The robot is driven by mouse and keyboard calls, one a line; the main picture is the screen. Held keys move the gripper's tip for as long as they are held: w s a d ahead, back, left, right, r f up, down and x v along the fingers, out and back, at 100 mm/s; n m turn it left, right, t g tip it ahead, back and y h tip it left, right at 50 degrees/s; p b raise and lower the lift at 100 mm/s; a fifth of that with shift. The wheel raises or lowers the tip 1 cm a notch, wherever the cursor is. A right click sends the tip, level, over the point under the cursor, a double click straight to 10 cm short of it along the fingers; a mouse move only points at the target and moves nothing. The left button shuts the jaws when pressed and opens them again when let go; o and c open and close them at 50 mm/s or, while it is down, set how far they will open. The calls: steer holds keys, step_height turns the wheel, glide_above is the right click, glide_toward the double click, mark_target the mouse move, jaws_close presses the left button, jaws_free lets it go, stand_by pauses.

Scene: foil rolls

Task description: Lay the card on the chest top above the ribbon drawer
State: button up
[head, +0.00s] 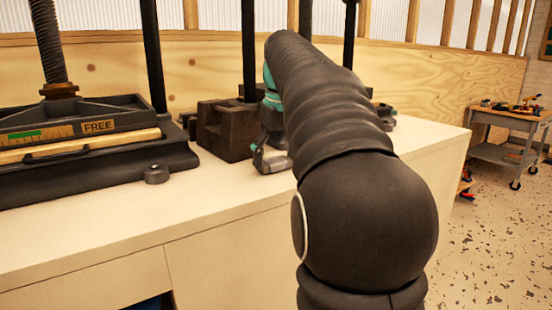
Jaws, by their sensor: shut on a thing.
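My gripper (267,158) is partly in view beyond my dark, sleeved arm, low over the white worktop (215,205). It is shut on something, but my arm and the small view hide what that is. I cannot make out a card. No ribbon drawer or label for one can be made out. The worktop has pale front panels (220,265) below it, and I cannot tell whether this is the chest.
Dark brown blocks (225,132) stand just left of my gripper. A grey cart (505,150) with tools stands at the far right. The worktop's front strip is clear.

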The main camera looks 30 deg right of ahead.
steer(key=shift+f, duration=0.1)
steer(key=o, duration=0.9)
steer(key=shift+o, duration=0.2)
